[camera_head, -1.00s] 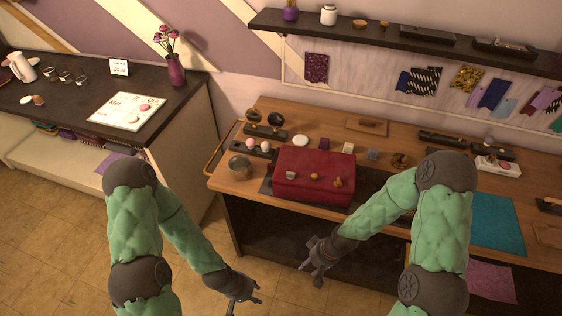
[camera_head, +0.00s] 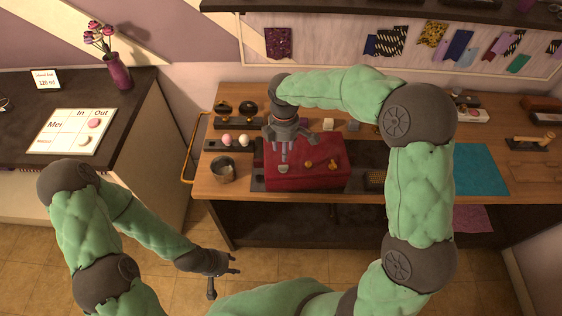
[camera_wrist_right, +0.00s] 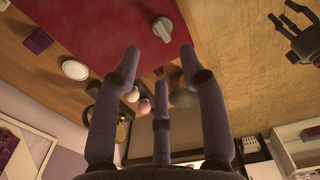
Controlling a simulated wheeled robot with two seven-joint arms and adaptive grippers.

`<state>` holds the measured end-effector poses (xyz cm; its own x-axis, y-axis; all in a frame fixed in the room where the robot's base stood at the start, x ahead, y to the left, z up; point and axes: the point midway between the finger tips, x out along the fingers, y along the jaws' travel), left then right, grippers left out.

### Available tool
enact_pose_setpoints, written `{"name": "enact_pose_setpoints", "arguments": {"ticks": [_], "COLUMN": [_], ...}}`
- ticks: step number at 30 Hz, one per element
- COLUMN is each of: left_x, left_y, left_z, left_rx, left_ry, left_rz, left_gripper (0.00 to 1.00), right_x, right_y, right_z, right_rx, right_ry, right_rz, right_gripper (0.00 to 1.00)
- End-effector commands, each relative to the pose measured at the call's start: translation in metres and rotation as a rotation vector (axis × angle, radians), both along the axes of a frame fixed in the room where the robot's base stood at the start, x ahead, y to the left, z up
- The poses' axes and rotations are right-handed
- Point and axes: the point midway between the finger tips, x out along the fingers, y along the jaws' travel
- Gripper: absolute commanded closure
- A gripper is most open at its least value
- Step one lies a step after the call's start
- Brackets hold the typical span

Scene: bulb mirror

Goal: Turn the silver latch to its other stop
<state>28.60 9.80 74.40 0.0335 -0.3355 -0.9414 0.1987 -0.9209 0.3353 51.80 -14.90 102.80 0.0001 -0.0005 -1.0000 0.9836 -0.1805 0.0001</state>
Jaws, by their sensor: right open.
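The silver latch (camera_head: 283,169) is a small pale piece at the left of the red box's (camera_head: 322,180) front, beside brass-coloured pieces (camera_head: 308,164). In the right wrist view the latch (camera_wrist_right: 162,29) lies just beyond the fingertips, roughly between them, with no contact visible. My right gripper (camera_head: 285,153) reaches down over the box's left part, fingers apart and empty; it also shows in the wrist view (camera_wrist_right: 158,55).
A teal mat (camera_head: 480,170) lies at the right. A shelf (camera_head: 390,8) overhangs the back.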

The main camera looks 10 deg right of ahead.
Motion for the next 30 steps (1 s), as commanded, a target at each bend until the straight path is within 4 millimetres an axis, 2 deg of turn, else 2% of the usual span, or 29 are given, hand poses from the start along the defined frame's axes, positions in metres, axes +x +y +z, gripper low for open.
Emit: {"name": "enact_pose_setpoints", "arguments": {"ticks": [1, 6, 12, 18, 26, 27, 30], "left_x": [0.0, 0.0, 0.0, 0.0, 0.0, 0.0, 0.0], "left_y": [0.0, 0.0, 0.0, 0.0, 0.0, 0.0, 0.0], "left_z": [-0.004, -0.011, -0.016, -0.018, -0.018, -0.018, -0.018], "left_rx": [0.0, 0.0, 0.0, 0.0, 0.0, 0.0, 0.0], "left_ry": [0.0, 0.0, -0.001, -0.001, -0.001, -0.001, -0.001], "left_rz": [0.0, 0.0, 0.0, 0.0, 0.0, 0.0, 0.0], "left_gripper": [0.6, 0.6, 0.6, 0.6, 0.6, 0.6, 0.6], "right_x": [-0.001, -0.001, 0.0, 0.0, 0.0, 0.0, 0.0], "right_y": [0.0, 0.0, 0.0, 0.0, 0.0, 0.0, 0.0], "right_z": [-0.012, -0.043, -0.07, -0.081, -0.082, -0.082, -0.082], "right_rx": [0.0, 0.0, 0.001, 0.001, 0.001, 0.001, 0.001], "right_ry": [0.003, 0.003, 0.001, 0.0, -0.001, -0.001, -0.001], "right_rz": [-0.001, -0.001, -0.002, -0.002, -0.002, -0.002, -0.002], "right_gripper": [0.57, 0.57, 0.57, 0.57, 0.57, 0.6, 0.89]}}
